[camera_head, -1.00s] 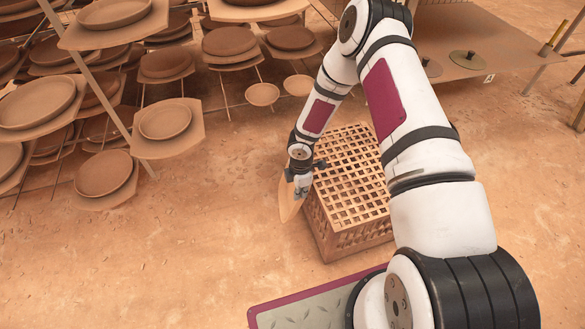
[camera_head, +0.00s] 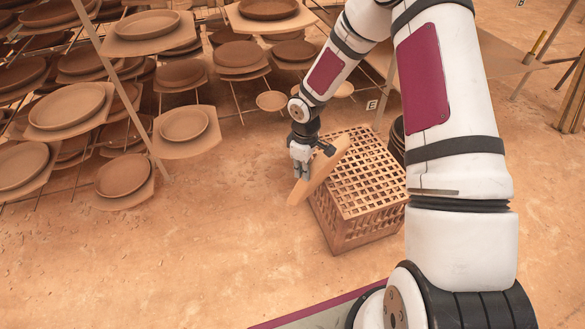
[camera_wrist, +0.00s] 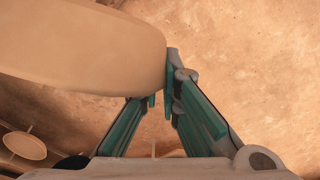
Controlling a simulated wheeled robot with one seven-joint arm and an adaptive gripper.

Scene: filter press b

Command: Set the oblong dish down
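The oblong dish (camera_head: 320,171) is a pale tan, elongated clay piece, tilted with its upper end to the right. My gripper (camera_head: 302,166) is shut on it and holds it above the ground, in front of the left side of the lattice crate in the head view. In the wrist view the dish (camera_wrist: 85,45) fills the upper left, and its rim end sits at the fingertips of my gripper (camera_wrist: 162,92). The far finger is partly hidden by the dish. I cannot tell whether the dish touches the crate.
The brown lattice crate (camera_head: 372,183) stands on the sandy floor, its visible top clear apart from the overlap. Racks with many clay dishes (camera_head: 66,105) fill the left and back. Dark stacked items (camera_head: 398,138) stand behind the crate. Open floor lies left and front.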

